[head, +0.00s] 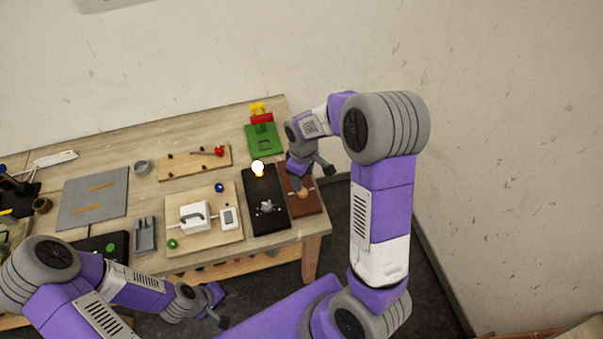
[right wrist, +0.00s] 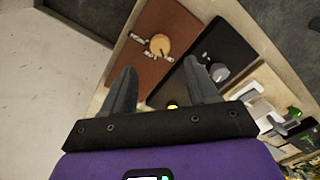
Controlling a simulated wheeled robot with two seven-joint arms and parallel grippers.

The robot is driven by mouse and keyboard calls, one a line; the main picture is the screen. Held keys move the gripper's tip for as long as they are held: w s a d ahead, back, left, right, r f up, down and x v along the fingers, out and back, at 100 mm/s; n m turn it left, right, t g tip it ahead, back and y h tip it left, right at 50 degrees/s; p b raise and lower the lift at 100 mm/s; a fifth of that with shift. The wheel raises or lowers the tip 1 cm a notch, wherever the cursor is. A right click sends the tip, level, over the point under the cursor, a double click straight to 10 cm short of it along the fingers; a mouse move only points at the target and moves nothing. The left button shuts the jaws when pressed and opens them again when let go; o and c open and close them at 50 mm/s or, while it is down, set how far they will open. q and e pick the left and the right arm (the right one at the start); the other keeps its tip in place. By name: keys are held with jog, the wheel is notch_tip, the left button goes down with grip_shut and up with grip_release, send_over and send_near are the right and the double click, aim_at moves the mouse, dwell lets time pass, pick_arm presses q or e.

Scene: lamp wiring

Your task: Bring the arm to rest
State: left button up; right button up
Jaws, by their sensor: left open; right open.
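My right gripper (head: 316,180) is open and empty above the right end of the table, over the brown board (head: 312,205). In the right wrist view its two fingers (right wrist: 158,70) are spread apart with nothing between them. The brown board (right wrist: 145,75) carries a round orange-tan piece (right wrist: 158,45). Beside it, the black board (head: 253,215) holds a glowing bulb (head: 258,168) and a grey knob (head: 267,206). My left gripper (head: 222,306) is open and empty in front of the table's front edge.
A green stand (head: 263,139) with red and yellow parts is at the back right. A light wooden board (head: 205,240) carries a white box (head: 194,217) and a white switch (head: 230,217). A grey mat (head: 92,198) lies to the left. Open floor lies right of the table.

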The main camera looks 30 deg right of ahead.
jog(key=s+a+f, duration=0.1)
jog(key=s+f, duration=0.1)
jog(key=s+a+f+n+g+h, duration=0.1)
jog(key=s+f, duration=0.2)
jog(key=s+a+f+g, duration=0.1)
jog(key=s+f, duration=0.1)
jog(key=s, duration=0.1)
jog(key=shift+s+a+f+n, duration=0.1)
jog(key=shift+s+f+n, duration=0.1)
jog(key=shift+n, duration=0.2)
jog(key=s+a+f+n+g+h, duration=0.2)
jog(key=s+f, duration=0.2)
jog(key=s, duration=0.4)
jog(key=a+f+m+t+y+b, duration=0.4)
jog(key=a+f+m+y+b, duration=0.3)
jog(key=a+f+m, duration=0.3)
notch_tip(320, 180, down, 5)
jog(key=m+b, duration=0.1)
jog(key=m, duration=0.1)
jog(key=shift+w+a+m+t, duration=0.25)
jog(key=shift+a+m+t, duration=0.05)
jog(key=shift+m, duration=0.1)
jog(key=shift+r, duration=0.15)
